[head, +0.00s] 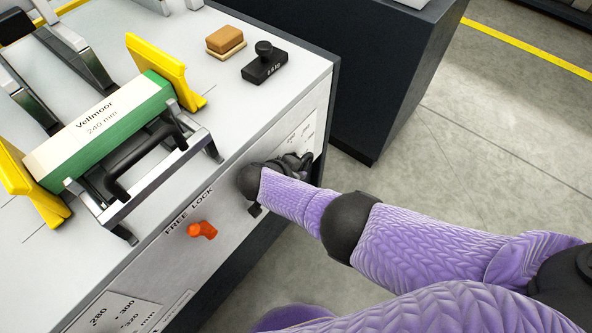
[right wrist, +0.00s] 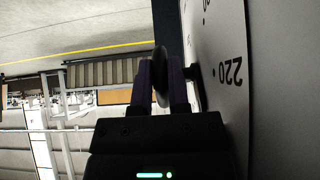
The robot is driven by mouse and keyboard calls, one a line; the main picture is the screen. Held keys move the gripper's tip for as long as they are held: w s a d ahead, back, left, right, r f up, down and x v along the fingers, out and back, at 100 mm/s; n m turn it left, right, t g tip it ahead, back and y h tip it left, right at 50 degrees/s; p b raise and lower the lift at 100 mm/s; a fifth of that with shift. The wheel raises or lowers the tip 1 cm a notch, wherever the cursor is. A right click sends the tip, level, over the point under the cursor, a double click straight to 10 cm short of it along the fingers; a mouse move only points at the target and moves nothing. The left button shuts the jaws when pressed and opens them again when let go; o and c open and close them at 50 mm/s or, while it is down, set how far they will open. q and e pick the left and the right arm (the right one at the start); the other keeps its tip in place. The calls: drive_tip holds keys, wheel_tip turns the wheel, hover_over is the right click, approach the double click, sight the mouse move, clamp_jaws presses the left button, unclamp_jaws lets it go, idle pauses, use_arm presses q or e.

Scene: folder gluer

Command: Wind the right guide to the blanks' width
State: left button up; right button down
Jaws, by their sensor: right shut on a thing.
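The stack of blanks (head: 103,125), green below with a white top marked "Vellmoor 240 mm", lies between the yellow right guide (head: 163,72) and the yellow left guide (head: 28,185). I cannot tell whether the right guide touches the stack. My right gripper (head: 289,164) is at the machine's front panel, mostly hidden by my arm in the head view. In the right wrist view my right gripper (right wrist: 162,72) is shut on a dark, disc-like handwheel (right wrist: 160,88), whose short shaft meets the panel. A scale (right wrist: 231,70) beside it shows "220". My left gripper is out of view.
An orange lever (head: 202,230) sits on the panel below the words FREE and LOCK. Another scale plate (head: 122,312) is further left. A black weight (head: 264,65) and a brown block (head: 226,38) lie on the machine top. A dark cabinet (head: 385,75) stands behind; floor at right is clear.

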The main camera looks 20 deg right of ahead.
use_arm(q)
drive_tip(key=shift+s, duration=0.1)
use_arm(e)
drive_tip(key=c, duration=0.6)
unclamp_jaws()
drive_tip(key=shift+d, duration=0.1)
use_arm(q)
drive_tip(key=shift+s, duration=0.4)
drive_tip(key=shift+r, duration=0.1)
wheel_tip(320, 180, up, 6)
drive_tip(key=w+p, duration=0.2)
drive_tip(key=p, duration=0.4)
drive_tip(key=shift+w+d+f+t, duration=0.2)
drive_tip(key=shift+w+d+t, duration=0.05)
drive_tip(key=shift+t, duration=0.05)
use_arm(e)
drive_tip(key=v, duration=1)
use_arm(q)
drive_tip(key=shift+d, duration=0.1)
use_arm(e)
drive_tip(key=shift+w, duration=0.1)
